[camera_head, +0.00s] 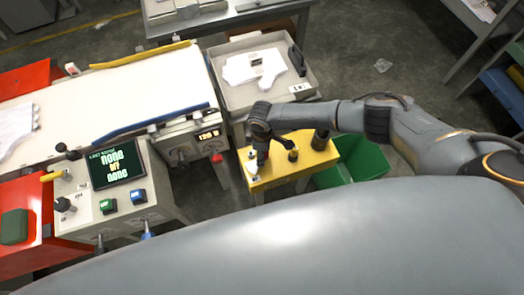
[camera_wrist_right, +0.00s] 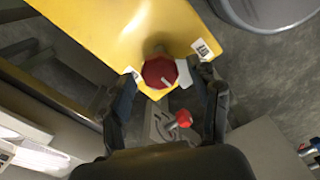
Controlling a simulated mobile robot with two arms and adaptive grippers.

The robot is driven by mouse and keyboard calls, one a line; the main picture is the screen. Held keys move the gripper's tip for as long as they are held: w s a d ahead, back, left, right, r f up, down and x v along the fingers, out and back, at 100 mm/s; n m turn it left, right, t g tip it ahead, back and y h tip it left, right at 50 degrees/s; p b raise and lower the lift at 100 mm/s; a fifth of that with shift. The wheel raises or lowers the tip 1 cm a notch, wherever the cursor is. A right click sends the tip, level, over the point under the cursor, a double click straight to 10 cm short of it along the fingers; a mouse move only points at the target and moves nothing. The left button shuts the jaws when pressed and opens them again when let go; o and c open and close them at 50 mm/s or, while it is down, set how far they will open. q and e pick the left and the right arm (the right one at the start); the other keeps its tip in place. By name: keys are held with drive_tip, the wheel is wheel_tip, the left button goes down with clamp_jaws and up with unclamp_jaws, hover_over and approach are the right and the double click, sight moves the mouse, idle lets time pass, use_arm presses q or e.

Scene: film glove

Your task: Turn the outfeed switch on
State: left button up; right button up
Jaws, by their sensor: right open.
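The name outfeed switch is not readable on anything here. A red-tipped lever (camera_head: 217,159) stands in front of the grey conveyor control box. In the right wrist view, a small red ball-tipped lever (camera_wrist_right: 183,119) sits on a grey plate below a larger red faceted knob (camera_wrist_right: 159,72) at the yellow surface's edge. My right gripper (camera_head: 259,168) is over the left part of the yellow stand (camera_head: 318,160). In the wrist view its open fingers (camera_wrist_right: 163,70) flank the red knob in the picture; contact is not clear. My left gripper is out of view.
A control console with a screen (camera_head: 116,165) and green and blue buttons stands left. The white conveyor (camera_head: 130,90) and a grey tray (camera_head: 262,98) lie behind. A green bin (camera_head: 356,163) is right of the stand. Grey floor is open at upper right.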

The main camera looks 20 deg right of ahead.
drive_tip(key=c, duration=1.2)
drive_tip(key=shift+m, duration=0.3)
drive_tip(key=m+p, duration=0.2)
drive_tip(key=m, duration=0.1)
drive_tip(key=m+p, duration=0.2)
drive_tip(key=m, duration=0.3)
drive_tip(key=shift+p, duration=0.4)
drive_tip(key=m+p, duration=0.1)
drive_tip(key=m, duration=0.3)
drive_tip(key=shift+m+p, duration=0.4)
drive_tip(key=shift+d+m+p, duration=0.15)
drive_tip(key=shift+m+p, duration=0.5)
drive_tip(key=shift+m, duration=1.55)
drive_tip(key=shift+w, duration=0.1)
